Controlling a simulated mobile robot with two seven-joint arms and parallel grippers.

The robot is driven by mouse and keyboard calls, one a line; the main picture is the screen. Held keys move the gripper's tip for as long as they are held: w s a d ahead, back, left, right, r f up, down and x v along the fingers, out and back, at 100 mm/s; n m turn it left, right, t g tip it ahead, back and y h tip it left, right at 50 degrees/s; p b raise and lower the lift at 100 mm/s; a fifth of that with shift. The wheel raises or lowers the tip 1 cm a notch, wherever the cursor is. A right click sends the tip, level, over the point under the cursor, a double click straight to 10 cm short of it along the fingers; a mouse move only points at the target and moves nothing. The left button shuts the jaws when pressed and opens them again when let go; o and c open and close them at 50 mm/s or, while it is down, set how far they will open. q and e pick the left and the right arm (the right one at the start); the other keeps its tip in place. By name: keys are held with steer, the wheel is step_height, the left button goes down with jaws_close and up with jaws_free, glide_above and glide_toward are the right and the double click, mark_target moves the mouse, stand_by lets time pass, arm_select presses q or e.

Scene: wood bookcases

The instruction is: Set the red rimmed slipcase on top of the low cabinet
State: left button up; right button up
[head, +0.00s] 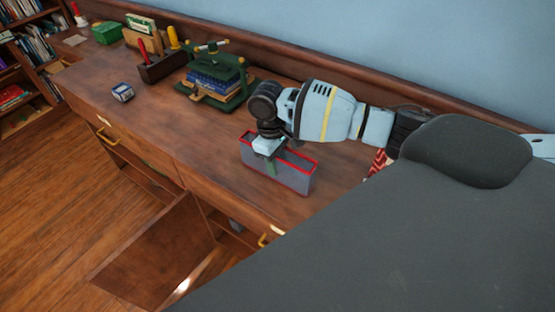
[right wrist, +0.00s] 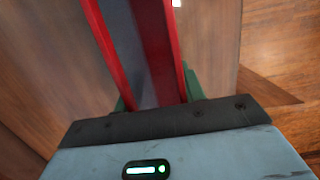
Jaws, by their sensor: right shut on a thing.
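The red rimmed slipcase (head: 292,178) is a grey open-topped box with a red rim. It is over the front part of the top of the low cabinet (head: 205,135), opening upward. I cannot tell whether its base touches the wood. My left gripper is not in view.
A green book press (head: 222,80) with blue books, a tool box (head: 160,65) and a small blue box (head: 122,92) stand on the cabinet. A cabinet door (head: 155,250) hangs open below. A red patterned thing (head: 377,163) is partly hidden by my arm.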

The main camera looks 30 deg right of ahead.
stand_by(0.3)
steer(key=o, duration=1.1)
steer(key=shift+o, duration=0.2)
steer(key=shift+r, duration=0.1)
step_height(320, 180, up, 12)
steer(key=w, duration=0.1)
steer(key=shift+w+a+p, duration=0.35)
steer(key=shift+w+p, duration=0.05)
steer(key=shift+p, duration=0.05)
